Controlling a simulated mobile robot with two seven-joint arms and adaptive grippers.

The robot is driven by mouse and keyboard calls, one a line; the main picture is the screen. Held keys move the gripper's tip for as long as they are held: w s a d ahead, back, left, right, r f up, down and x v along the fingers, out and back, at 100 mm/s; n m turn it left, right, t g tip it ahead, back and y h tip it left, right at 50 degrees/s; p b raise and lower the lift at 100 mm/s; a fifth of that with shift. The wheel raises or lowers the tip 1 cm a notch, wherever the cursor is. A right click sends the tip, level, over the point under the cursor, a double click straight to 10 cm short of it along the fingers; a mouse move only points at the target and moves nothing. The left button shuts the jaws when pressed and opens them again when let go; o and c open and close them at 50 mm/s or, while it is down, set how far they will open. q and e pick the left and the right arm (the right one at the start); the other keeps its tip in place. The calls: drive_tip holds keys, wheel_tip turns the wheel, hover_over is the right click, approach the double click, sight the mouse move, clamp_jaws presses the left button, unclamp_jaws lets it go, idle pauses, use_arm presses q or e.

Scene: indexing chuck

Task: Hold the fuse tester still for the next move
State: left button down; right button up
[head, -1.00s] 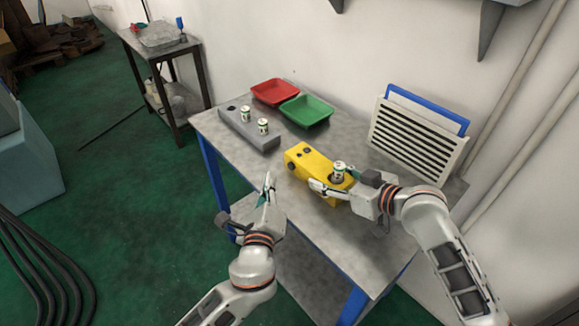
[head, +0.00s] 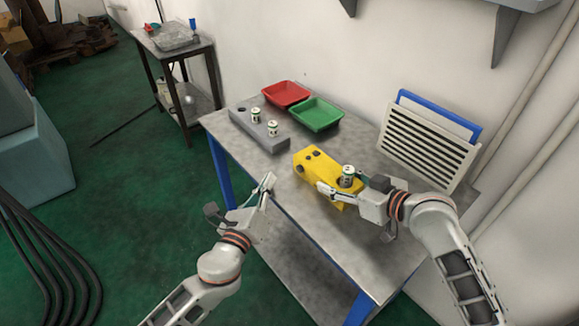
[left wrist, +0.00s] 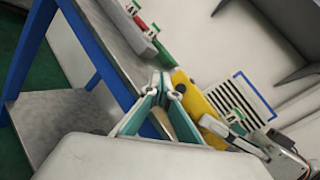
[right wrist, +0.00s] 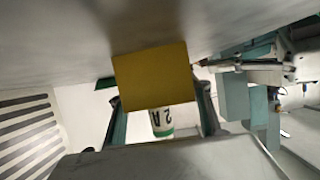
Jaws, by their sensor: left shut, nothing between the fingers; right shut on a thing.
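The fuse tester is a yellow box (head: 308,163) with dark round knobs, lying near the table's front edge. A white and green fuse (head: 348,171) stands upright at its right end. My right gripper (head: 341,187) is shut on the tester's right end, one finger on each side. In the right wrist view the yellow tester (right wrist: 150,78) and the fuse (right wrist: 162,120), marked "2A", show between the fingers. My left gripper (head: 269,183) is shut and empty, beside the table's front edge, apart from the tester. Its fingertips meet in the left wrist view (left wrist: 165,78).
A grey block (head: 262,140) with two upright fuses and an empty hole stands behind the tester at left. A red tray (head: 286,93) and a green tray (head: 316,114) sit at the back. A slatted white panel (head: 425,140) stands at right. The table's front right is bare.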

sight(298, 169)
drive_tip(key=shift+f, duration=0.1)
use_arm(q)
drive_tip(key=s+a+m+g+h, duration=0.5)
drive_tip(key=m+h, duration=0.3)
drive_tip(key=m, duration=0.6)
drive_tip(key=shift+s+a+g+h, duration=0.3)
drive_tip(key=shift+s+g+h, duration=0.1)
drive_tip(key=shift+s, duration=0.15)
drive_tip(key=x, duration=1.4)
drive_tip(key=shift+r, duration=0.1)
drive_tip(key=shift+x, duration=1)
use_arm(e)
drive_tip(key=shift+s+a, duration=0.1)
use_arm(q)
drive_tip(key=shift+s, duration=0.15)
